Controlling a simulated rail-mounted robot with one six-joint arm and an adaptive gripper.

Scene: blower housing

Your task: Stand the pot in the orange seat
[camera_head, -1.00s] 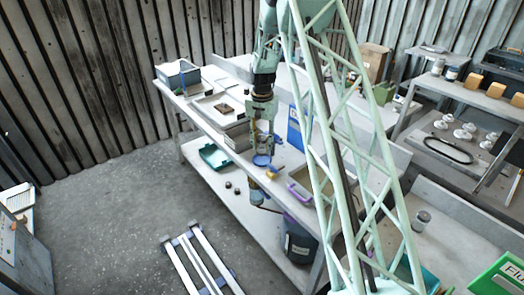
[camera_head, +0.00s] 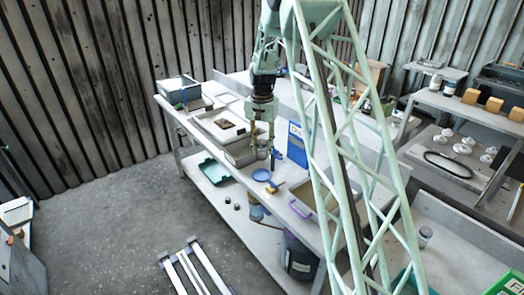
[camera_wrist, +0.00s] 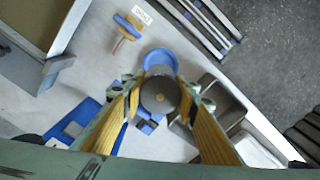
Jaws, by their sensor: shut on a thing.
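My gripper (camera_wrist: 160,88) is shut on a round dark grey thing (camera_wrist: 159,95), which I take to be the pot. It has a small yellowish mark in the middle of its top, and its lower part is hidden. In the head view my gripper (camera_head: 272,163) hangs over the bench, and the held thing is too small to make out clearly. A blue round dish (camera_wrist: 160,59) shows just beyond the held thing; it also shows in the head view (camera_head: 261,175). I cannot surely pick out the orange seat.
An orange-and-blue item (camera_wrist: 128,26) lies beside the dish. A grey tray (camera_wrist: 219,107) lies near the bench edge. A teal tray (camera_head: 215,172) is on the lower shelf.

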